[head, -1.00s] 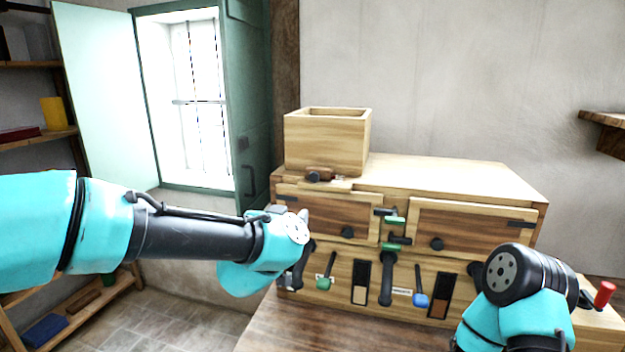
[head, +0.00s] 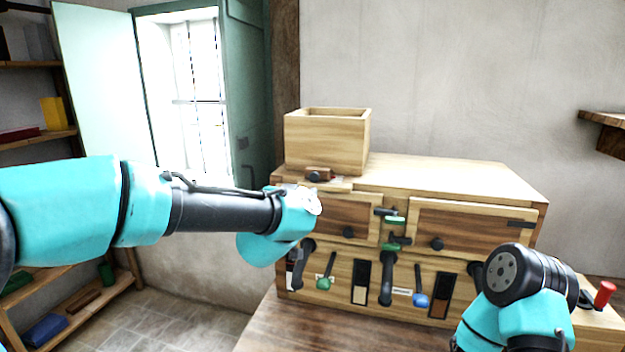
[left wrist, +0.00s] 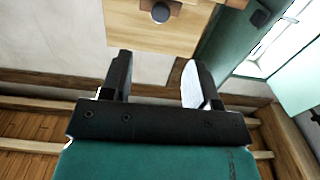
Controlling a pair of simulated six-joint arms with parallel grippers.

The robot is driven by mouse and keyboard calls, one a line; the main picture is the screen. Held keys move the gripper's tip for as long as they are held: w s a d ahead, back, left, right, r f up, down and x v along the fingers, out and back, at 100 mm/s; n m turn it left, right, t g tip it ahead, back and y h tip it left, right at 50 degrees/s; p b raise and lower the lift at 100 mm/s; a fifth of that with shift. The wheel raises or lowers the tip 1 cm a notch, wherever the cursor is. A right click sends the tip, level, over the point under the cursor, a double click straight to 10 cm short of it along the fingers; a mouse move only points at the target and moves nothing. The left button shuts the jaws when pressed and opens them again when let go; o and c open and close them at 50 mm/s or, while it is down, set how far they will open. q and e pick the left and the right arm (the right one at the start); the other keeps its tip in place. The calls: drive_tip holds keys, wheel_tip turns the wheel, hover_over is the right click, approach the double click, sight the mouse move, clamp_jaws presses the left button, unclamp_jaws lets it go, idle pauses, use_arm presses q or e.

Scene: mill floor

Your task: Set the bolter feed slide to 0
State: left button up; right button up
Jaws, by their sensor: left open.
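The wooden bolter cabinet (head: 455,180) carries a square hopper box (head: 325,145). At the hopper's foot is a small brown slide (head: 328,171) with a dark round knob (head: 314,177); it looks like the feed slide, but no scale is readable. My left gripper (left wrist: 158,65) is open, with nothing between its fingers. In the head view its wrist (head: 285,222) is in front of the cabinet's left side, below the slide, and hides its fingers. The left wrist view shows a pale wooden part with a dark knob (left wrist: 160,12) beyond the fingers. My right gripper is not visible.
The cabinet front has two drawers (head: 470,229), green handles (head: 395,221), black levers (head: 387,275) and a blue-tipped lever (head: 421,299). A green shutter (head: 245,110) stands left of the hopper. A red-knobbed lever (head: 604,293) is at right. The bench front (head: 300,325) is clear.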

sight(313, 177)
use_arm(q)
drive_tip(key=x, duration=1.1)
drive_tip(key=shift+w, duration=0.3)
drive_tip(key=shift+c, duration=0.5)
clamp_jaws()
